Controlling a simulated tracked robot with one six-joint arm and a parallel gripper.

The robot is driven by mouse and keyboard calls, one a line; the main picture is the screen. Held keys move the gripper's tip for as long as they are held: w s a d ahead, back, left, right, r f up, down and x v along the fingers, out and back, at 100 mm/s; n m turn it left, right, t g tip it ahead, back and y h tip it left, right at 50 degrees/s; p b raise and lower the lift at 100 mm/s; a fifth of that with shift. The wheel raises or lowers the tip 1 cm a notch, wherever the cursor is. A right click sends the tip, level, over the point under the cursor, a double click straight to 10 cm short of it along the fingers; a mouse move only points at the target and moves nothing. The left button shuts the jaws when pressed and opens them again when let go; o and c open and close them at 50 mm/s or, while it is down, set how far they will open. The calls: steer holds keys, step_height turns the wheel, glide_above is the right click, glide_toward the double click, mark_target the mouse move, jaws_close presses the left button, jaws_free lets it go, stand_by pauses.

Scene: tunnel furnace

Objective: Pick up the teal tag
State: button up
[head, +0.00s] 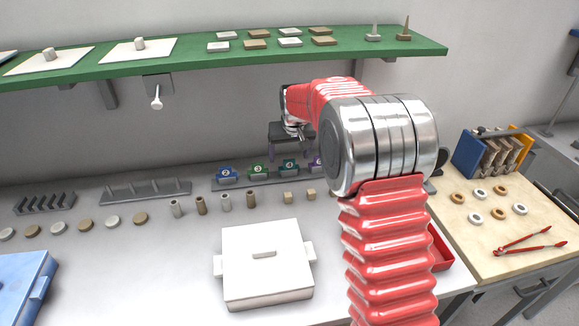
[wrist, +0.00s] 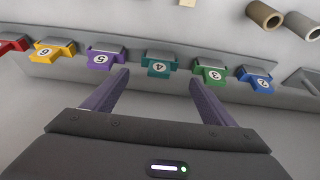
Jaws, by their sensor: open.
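The teal tag (wrist: 160,66), numbered 4, sits in a grey rack (wrist: 132,78) in the wrist view, between the purple tag (wrist: 101,60) and the green tag (wrist: 211,72). In the head view the teal tag (head: 289,166) stands on the same rack at the back of the white bench. My gripper (wrist: 159,76) is open and empty. Its two purple fingers point toward the rack, with the teal tag between their tips in the picture. In the head view my gripper (head: 289,150) is just above the teal tag. The exact gap to it is unclear.
A blue tag (wrist: 257,83), a yellow tag (wrist: 54,50) and a red tag (wrist: 10,45) share the rack. Small cylinders (head: 226,202) stand in front of it. A green shelf (head: 200,62) hangs above. A white lidded box (head: 265,285) sits nearer on the bench.

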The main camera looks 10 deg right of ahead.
mark_target(289, 160)
steer(key=shift+f, duration=0.1)
steer(key=shift+x, duration=2.55)
steer(key=shift+d, duration=0.15)
steer(key=shift+c, duration=0.4)
steer(key=c, duration=1)
steer(key=shift+s, duration=0.1)
steer(key=shift+c, duration=0.2)
